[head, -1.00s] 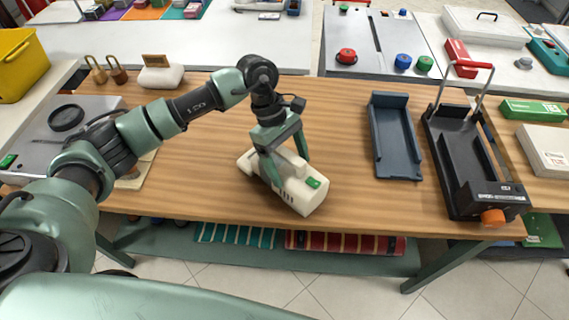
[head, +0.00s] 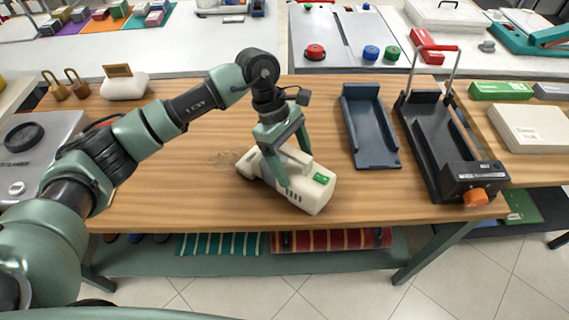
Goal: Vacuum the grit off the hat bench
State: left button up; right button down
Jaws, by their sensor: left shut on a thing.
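A cream handheld vacuum (head: 312,194) with a green button lies low over the wooden bench (head: 180,205), near its front middle. My left gripper (head: 284,178) reaches down from above and is shut on the vacuum. I cannot tell whether the vacuum touches the wood. A faint dark patch of grit (head: 226,156) shows on the bench just left of the vacuum's narrow end. My right gripper is not in view.
A dark blue tray (head: 376,162) and a black stand with an orange knob (head: 440,165) occupy the bench's right side. Padlocks (head: 72,86) and a white block with a wooden tag (head: 124,87) sit at back left. A grey device (head: 38,150) lies at left. The bench's middle is mostly clear.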

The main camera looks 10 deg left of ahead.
pick_arm(q)
jog(key=shift+w+d+f+b, duration=0.15)
jog(key=shift+d+b, duration=0.3)
jog(key=shift+d, duration=0.25)
jog(key=shift+w+d+r+b, duration=0.15)
jog(key=shift+d+b, duration=0.25)
jog(key=shift+d, duration=0.3)
jog(key=shift+w+d+b, duration=0.2)
jog(key=shift+d+b, duration=0.25)
jog(key=shift+d, duration=0.35)
jog(key=shift+w+d+b, duration=0.15)
jog(key=shift+d+b, duration=0.25)
jog(key=shift+d, duration=0.35)
jog(key=shift+w+a+b, duration=0.45)
jog(key=shift+a+b, duration=0.25)
jog(key=shift+w+a+b, duration=0.4)
jog(key=shift+a+b, duration=0.3)
